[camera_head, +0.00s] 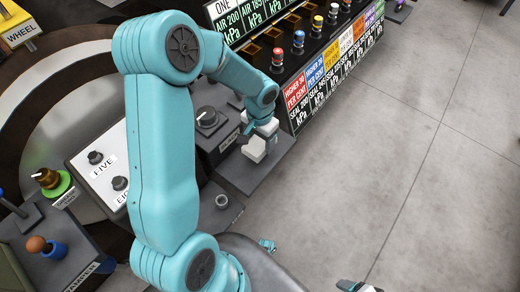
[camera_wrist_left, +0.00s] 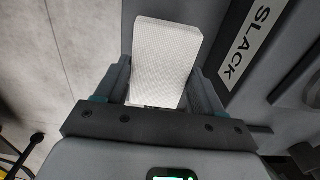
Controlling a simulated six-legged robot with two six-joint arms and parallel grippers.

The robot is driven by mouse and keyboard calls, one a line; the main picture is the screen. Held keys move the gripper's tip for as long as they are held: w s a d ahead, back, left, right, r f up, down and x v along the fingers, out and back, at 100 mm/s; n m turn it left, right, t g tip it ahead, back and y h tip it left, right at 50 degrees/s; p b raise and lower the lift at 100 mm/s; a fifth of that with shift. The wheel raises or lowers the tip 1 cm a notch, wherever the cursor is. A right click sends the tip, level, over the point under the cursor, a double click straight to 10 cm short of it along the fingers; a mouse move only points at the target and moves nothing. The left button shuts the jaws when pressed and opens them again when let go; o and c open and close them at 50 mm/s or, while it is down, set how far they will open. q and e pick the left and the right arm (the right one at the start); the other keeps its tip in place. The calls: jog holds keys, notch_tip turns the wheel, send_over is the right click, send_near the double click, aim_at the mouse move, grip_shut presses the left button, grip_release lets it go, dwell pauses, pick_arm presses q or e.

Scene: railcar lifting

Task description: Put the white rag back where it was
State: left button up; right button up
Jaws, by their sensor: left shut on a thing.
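The white rag (camera_head: 256,149) shows as a small pale folded block in the head view. My left gripper (camera_head: 264,133) is shut on it, at the end of the teal arm, over a dark grey ledge (camera_head: 246,180). In the left wrist view the white rag (camera_wrist_left: 165,62) stands out between the two fingers of my left gripper (camera_wrist_left: 163,88). I cannot tell whether the rag touches the ledge.
A box with a black knob (camera_head: 207,117) stands left of the rag. The SLACK label (camera_wrist_left: 250,45) is beside the fingers. A rack with coloured knobs (camera_head: 318,48) stands behind. The floor (camera_head: 400,150) at right is clear.

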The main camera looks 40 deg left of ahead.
aim_at(260, 149)
pick_arm(q)
notch_tip(260, 149, down, 4)
jog(key=shift+f+b, duration=0.15)
jog(key=shift+b, duration=0.4)
jog(key=shift+f, duration=0.35)
jog(key=shift+r, duration=0.1)
jog(key=shift+f, duration=0.25)
jog(key=o, duration=0.9)
jog(key=shift+o, duration=0.2)
jog(key=shift+r, duration=0.1)
